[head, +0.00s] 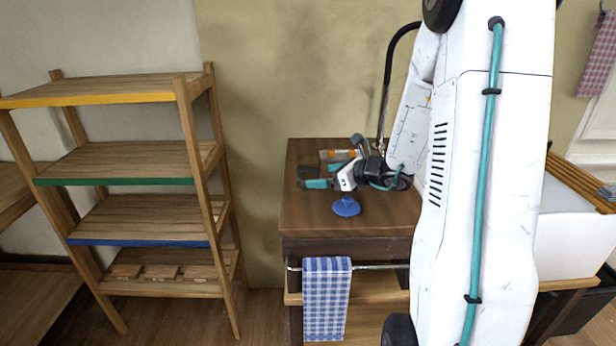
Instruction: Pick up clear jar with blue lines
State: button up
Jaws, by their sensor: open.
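My gripper (322,176) is over the brown wooden table (300,222), its teal-tipped fingers pointing left and spread apart. A faint, see-through shape (308,171) shows at the fingertips. It may be the clear jar, but blue lines cannot be made out on it. I cannot tell whether the fingers are around it or only beside it. A small item with orange and pale parts (329,155) lies just behind the gripper, partly hidden by it. The picture is too small to name it.
A blue, knobbed object (346,206) sits on the table in front of my gripper. A blue checked towel (327,297) hangs on the table's front rail. A wooden shelf unit (150,160) stands to the left. My white arm hides the table's right side.

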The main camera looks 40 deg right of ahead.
aim_at(319, 175)
jog(key=x, duration=0.4)
jog(key=shift+w+a, duration=0.15)
jog(key=shift+w, duration=0.1)
jog(key=c, duration=1.3)
